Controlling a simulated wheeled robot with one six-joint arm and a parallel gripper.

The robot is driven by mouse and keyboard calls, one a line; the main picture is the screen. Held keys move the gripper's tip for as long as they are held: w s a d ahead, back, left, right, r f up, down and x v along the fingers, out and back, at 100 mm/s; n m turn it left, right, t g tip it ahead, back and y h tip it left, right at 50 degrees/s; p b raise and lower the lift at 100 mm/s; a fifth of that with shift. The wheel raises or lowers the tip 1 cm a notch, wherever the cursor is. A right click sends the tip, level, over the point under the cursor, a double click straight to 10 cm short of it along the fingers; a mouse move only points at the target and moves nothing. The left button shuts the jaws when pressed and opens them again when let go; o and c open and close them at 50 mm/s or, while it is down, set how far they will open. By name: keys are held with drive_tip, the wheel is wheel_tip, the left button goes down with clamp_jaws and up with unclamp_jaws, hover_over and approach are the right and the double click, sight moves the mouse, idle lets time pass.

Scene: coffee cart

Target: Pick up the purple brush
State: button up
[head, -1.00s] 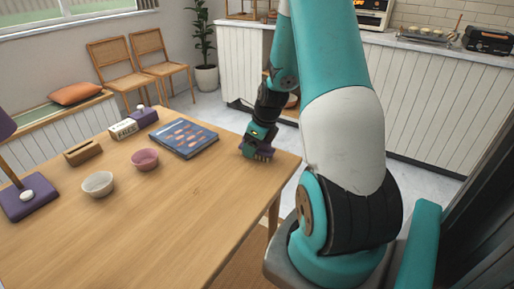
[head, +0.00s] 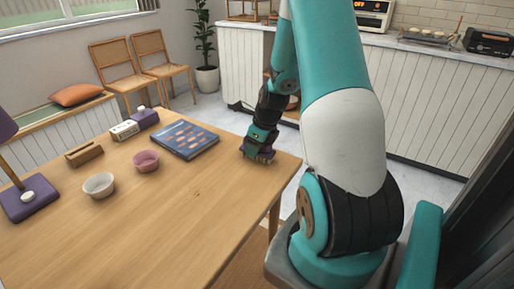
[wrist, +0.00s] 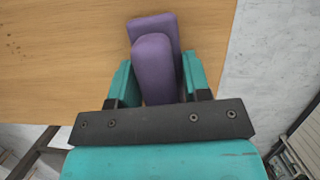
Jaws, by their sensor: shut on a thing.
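The purple brush (wrist: 154,62) is between the teal fingers of my gripper (wrist: 158,80) in the wrist view, and the gripper is shut on it. In the head view my gripper (head: 258,152) is low at the table's right end, near its far corner. Only a little of the brush shows there, below the fingers. The brush's underside is hidden, so I cannot tell whether it touches the wooden table (head: 190,215).
A blue book (head: 185,139) lies left of my gripper. A pink bowl (head: 146,161), a white bowl (head: 99,185), a wooden holder (head: 84,153) and a purple lamp base (head: 30,203) stand farther left. The table's front middle is clear.

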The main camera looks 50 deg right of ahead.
drive_tip(key=shift+r, duration=0.1)
wheel_tip(320, 180, up, 20)
drive_tip(key=p, duration=0.3)
drive_tip(key=shift+r, duration=0.15)
